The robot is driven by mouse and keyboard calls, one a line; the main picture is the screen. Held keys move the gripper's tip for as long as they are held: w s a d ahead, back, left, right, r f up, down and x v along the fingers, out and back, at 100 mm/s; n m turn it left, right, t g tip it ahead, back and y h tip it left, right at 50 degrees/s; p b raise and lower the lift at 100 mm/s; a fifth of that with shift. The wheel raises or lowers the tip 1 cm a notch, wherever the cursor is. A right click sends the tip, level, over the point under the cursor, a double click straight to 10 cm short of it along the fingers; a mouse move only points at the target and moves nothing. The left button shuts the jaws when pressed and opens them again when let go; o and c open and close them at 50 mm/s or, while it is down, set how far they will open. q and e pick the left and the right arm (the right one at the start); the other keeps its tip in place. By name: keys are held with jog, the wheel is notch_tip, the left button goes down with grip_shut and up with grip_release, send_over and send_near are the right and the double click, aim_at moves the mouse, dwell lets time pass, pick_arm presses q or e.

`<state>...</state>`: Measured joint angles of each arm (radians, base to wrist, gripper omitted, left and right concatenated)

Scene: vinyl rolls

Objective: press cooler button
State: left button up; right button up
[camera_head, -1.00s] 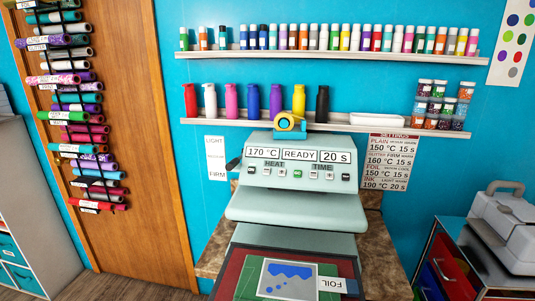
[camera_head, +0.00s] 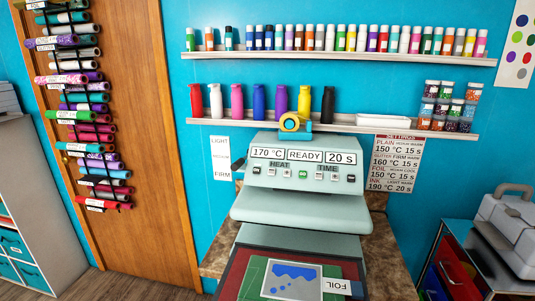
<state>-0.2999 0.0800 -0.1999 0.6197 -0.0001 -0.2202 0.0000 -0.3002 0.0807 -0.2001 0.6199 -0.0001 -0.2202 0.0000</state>
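A pale green heat press (camera_head: 300,208) stands on a brown stone-look counter. Its front panel reads 170 °C, READY and 20 s, with small buttons under HEAT and TIME. One button (camera_head: 303,174) in the middle is green. I cannot read a cooler label on any button. Below the head, a red-edged lower plate holds a green sheet with a grey and blue print (camera_head: 291,280) and a FOIL tag (camera_head: 337,286). Neither of my grippers is in view.
A settings chart (camera_head: 396,163) and a LIGHT to FIRM strip (camera_head: 221,158) hang beside the press. Two wall shelves (camera_head: 340,57) hold bottles and jars. Vinyl rolls (camera_head: 90,115) hang on the door. A grey machine (camera_head: 508,230) stands on the red-drawer cabinet at right.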

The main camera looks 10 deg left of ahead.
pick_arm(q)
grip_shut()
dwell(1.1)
